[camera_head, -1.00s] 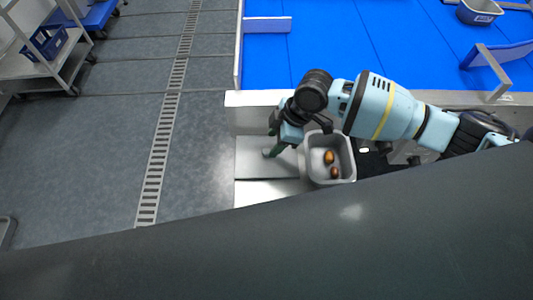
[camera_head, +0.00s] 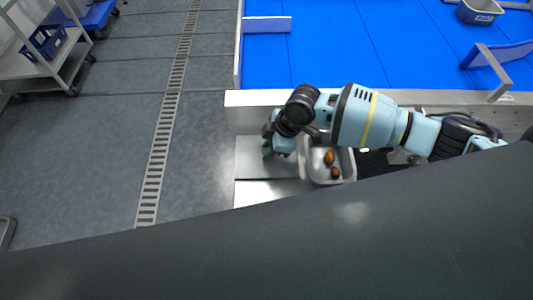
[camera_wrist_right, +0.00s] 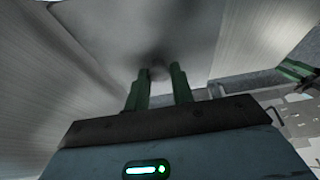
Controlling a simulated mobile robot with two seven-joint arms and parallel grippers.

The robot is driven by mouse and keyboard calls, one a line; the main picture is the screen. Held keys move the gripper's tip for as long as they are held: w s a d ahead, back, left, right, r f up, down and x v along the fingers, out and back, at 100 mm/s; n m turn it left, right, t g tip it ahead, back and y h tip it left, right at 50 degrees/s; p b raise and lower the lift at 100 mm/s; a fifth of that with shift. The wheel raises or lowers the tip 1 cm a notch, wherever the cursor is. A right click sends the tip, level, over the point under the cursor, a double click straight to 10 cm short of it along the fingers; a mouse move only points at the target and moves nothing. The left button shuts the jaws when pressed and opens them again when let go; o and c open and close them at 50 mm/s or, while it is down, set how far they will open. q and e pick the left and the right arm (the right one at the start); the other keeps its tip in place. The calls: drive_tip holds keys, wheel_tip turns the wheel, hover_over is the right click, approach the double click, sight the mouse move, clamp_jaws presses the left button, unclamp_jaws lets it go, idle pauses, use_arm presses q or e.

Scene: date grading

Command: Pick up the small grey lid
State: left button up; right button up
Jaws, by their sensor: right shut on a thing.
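My right gripper (camera_head: 267,152) points down over the pale metal ledge, left of the grey tub. In the right wrist view its two green fingers (camera_wrist_right: 157,80) are shut on a small grey piece, the small grey lid (camera_wrist_right: 158,73). Only a blurred bit of the lid shows between the fingertips. In the head view the gripper hides the lid. I cannot tell whether the lid touches the ledge. Green finger-like parts at the right edge of the wrist view may be my left gripper (camera_wrist_right: 297,71); their state is unclear.
The grey tub (camera_head: 350,165) holds two brown-orange dates (camera_head: 329,158) and stands just right of my right gripper. The metal ledge (camera_head: 262,170) is otherwise bare. A blue belt (camera_head: 330,50) lies behind. A second grey tub (camera_head: 480,13) stands far right.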

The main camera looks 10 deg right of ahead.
drive_tip(key=shift+r, duration=0.1)
